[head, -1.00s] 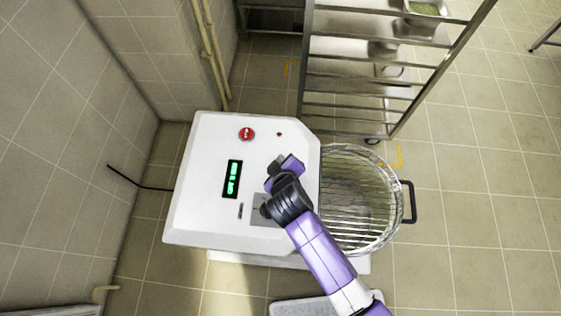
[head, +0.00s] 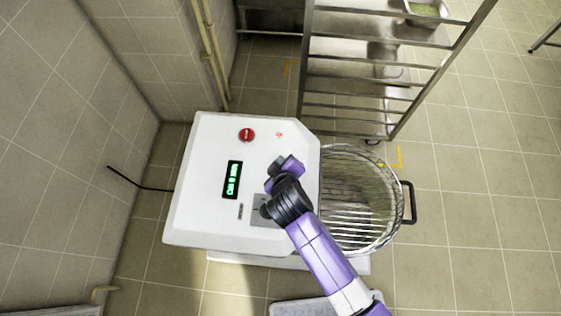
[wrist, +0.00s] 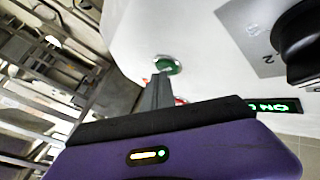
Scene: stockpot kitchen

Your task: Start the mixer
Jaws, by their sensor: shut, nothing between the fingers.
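The mixer (head: 205,205) is a white machine with a wire-guarded bowl (head: 362,205) on its right. Its top has a red button (head: 246,134), a small lit lamp (head: 279,135) and a green display (head: 232,180). In the wrist view, the display (wrist: 275,106) appears to start with "ON". A green button (wrist: 167,65) lies right at the fingertips there; I cannot tell if they touch it. My gripper (wrist: 158,90) is shut and empty. In the head view, my gripper (head: 288,166) is over the panel's right side, and my wrist hides the green button.
A black knob (wrist: 302,42) on a grey plate sits beside the green button. A metal rack (head: 355,95) with trays stands behind the mixer. A tiled wall (head: 60,150) is at left. Open floor (head: 480,220) lies at right.

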